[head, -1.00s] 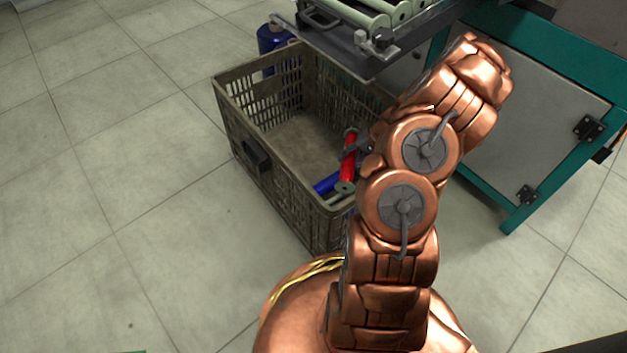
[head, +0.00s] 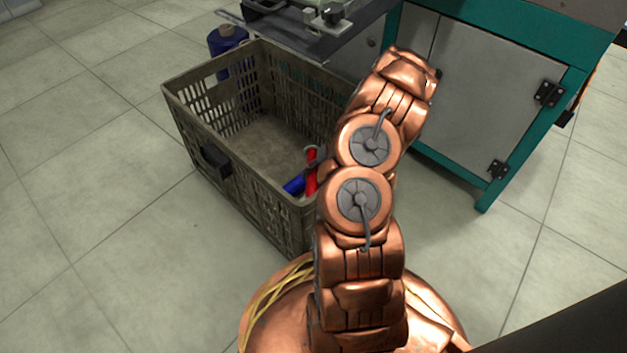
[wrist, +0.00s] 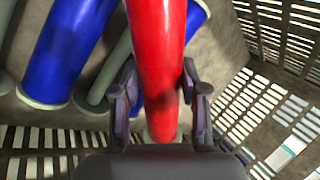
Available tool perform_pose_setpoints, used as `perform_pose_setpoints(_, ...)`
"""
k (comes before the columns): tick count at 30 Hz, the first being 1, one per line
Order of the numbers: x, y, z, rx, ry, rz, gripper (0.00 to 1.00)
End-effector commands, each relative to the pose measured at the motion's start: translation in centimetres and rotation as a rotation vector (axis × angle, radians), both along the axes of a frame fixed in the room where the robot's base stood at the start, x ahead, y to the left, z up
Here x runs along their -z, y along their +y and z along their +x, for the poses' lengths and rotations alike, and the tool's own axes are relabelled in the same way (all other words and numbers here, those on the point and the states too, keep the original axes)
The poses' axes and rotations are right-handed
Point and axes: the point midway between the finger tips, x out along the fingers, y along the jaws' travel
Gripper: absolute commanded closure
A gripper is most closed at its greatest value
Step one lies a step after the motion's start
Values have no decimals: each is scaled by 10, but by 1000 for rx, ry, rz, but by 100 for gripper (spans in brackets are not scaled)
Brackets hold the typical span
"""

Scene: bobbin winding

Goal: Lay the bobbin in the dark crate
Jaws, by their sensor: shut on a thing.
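The red bobbin (head: 311,172) is inside the dark crate (head: 270,212), near its front right corner. My gripper (wrist: 160,98) is shut on the red bobbin (wrist: 158,40), with one finger on each side of it in the wrist view. A blue bobbin (head: 294,186) lies in the crate just left of the red one and shows large in the wrist view (wrist: 66,50). More blue and a pale green tube show behind the red bobbin there. My arm hides the crate's right side and most of the gripper in the head view. Whether the red bobbin touches the others, I cannot tell.
A teal-framed machine cabinet (head: 480,90) stands right of and behind the crate. A metal tray (head: 318,38) juts out above the crate's back edge. The crate's left floor is bare.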

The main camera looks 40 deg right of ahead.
Motion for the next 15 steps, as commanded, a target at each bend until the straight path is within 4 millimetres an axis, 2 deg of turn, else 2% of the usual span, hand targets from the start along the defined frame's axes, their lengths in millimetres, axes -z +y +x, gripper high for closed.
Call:
perform_pose_setpoints(1,13,1,0,0,2,1,97)
perform_pose_setpoints(3,19,1,-1,-2,3,1,97)
perform_pose_setpoints(15,21,1,0,-2,1,1,97)
